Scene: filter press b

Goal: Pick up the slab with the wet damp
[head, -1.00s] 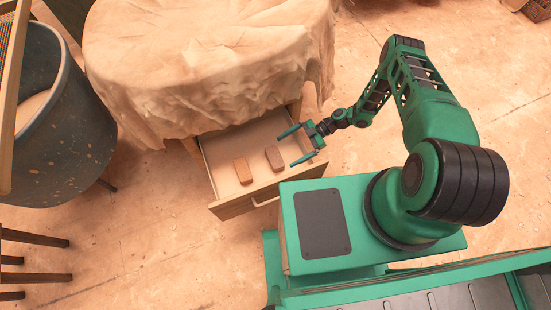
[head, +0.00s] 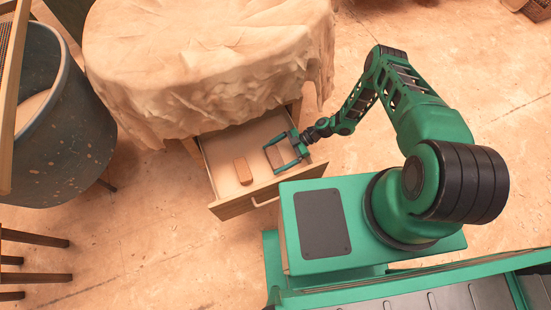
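Two small brick-like slabs lie in the open drawer (head: 225,148). The left slab (head: 243,171) is orange-brown and lies clear of my gripper. The right slab (head: 274,157) looks duller and darker; I cannot clearly make out a damp patch on either at this size. My gripper (head: 272,160) is over the right part of the drawer, its two green fingers spread apart with the right slab seen between them. The fingers partly cover that slab's surroundings, and I cannot tell whether they touch it.
A cloth-draped table (head: 210,65) overhangs the drawer's back. The drawer's front panel (head: 255,195) with its handle faces my base. A large dark tub (head: 55,135) stands at left, with wooden legs (head: 35,260) below it. The floor at right is open.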

